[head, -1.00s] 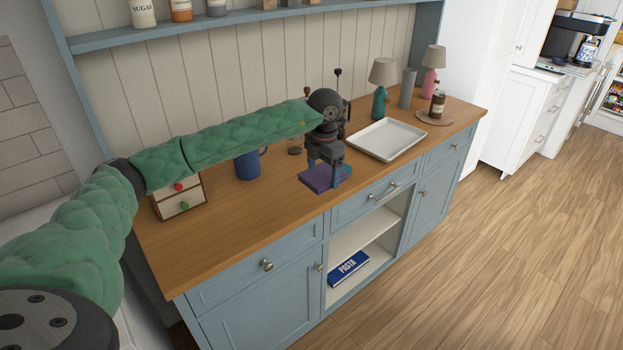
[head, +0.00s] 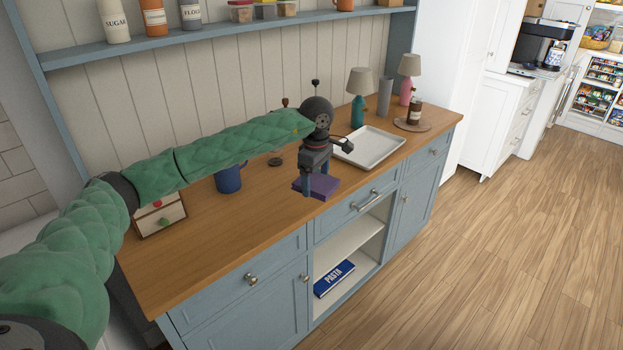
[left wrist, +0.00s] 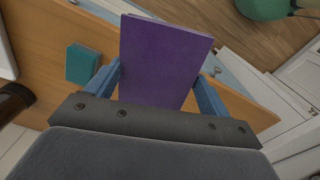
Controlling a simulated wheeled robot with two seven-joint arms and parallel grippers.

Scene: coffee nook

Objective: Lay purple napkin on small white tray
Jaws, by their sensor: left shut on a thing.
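The purple napkin (head: 321,188) is folded into a flat block. It is held between the blue fingers of my left gripper (head: 316,178), above the front part of the wooden counter. In the left wrist view the napkin (left wrist: 163,62) fills the space between the two fingers. The small white tray (head: 373,150) lies on the counter to the right of the gripper and beyond it; its visible surface is bare. The napkin is apart from the tray. My right gripper is not in view.
A teal folded block (left wrist: 83,64) lies on the counter in the left wrist view. A blue mug (head: 228,179) and a small drawer box (head: 160,216) stand to the left. Lamps (head: 358,108), a grey cylinder (head: 385,97) and a bottle on a round mat stand behind the tray.

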